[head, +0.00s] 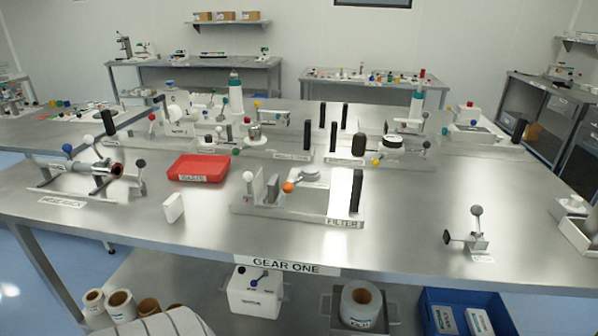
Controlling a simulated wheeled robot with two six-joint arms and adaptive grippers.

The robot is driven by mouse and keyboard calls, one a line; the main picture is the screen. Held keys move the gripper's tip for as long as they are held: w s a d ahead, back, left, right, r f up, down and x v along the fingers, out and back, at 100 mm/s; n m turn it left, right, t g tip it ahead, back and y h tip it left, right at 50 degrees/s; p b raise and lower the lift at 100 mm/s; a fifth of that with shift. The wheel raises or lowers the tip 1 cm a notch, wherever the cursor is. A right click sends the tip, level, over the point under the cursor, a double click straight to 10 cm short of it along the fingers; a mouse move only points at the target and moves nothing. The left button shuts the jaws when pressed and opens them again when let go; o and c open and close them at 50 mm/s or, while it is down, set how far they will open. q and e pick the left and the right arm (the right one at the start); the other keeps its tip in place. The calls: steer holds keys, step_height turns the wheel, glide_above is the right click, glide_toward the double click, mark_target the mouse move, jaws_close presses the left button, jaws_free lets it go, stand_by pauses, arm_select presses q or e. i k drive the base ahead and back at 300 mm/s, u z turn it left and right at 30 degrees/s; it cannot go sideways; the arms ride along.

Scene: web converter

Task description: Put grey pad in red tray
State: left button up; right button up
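The red tray (198,178) lies on the metal table, left of the middle, with a white label on its front; no pad shows in it. A pale, light-grey or white block (172,208) stands upright on the table just in front of the tray, apart from it. A grey upright plate (272,190) stands in the fixture labelled FILTER (290,211), right of the tray. I cannot tell for sure which of these is the grey pad. Neither of my grippers is in view.
A rack fixture (85,178) with knobbed levers stands left of the tray. Several fixtures with black posts (357,190) stand behind and to the right. A small lever device (474,236) stands at the right front. The table's front left (150,235) is clear.

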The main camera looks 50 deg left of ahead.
mark_target(200, 168)
steer(key=i, duration=0.8)
steer(key=u, duration=2.2)
